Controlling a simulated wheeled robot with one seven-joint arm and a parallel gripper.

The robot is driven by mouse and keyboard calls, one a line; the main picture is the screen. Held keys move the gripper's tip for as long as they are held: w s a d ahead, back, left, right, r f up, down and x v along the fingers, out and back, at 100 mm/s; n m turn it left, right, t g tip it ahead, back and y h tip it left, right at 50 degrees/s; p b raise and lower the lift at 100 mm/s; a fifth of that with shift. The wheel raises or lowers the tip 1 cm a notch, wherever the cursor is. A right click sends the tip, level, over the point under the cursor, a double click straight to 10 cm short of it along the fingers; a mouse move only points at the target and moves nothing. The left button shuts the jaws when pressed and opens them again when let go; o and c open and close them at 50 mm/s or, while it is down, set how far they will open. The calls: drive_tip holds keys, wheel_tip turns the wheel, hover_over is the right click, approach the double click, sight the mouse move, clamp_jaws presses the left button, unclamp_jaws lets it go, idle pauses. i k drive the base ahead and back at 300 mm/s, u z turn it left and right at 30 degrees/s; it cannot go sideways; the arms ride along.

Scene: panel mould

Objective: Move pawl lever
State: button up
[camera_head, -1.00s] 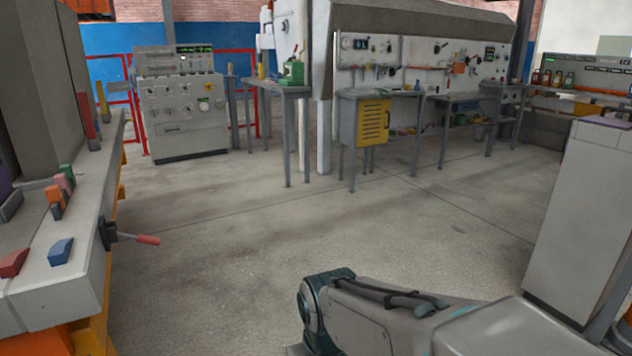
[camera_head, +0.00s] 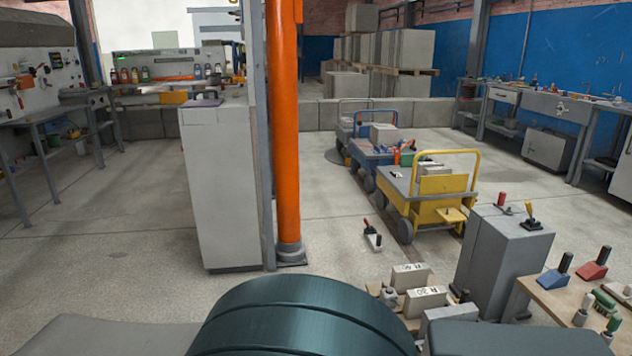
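I cannot tell which thing is the pawl lever. My gripper is not in view. Only dark teal and grey parts of my arm show along the bottom edge, and they hide what lies behind them.
A tall light-grey cabinet (camera_head: 222,190) and an orange column (camera_head: 284,130) stand left of centre. A yellow cart (camera_head: 442,190) and a blue cart (camera_head: 380,157) stand beyond. A table (camera_head: 565,305) with coloured handled tools is at lower right. The left floor is open.

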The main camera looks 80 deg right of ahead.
sight(527, 203)
drive_tip(key=z, duration=2.25)
drive_tip(key=i, duration=2.95)
drive_tip(key=z, duration=3.15)
drive_tip(key=i, duration=1)
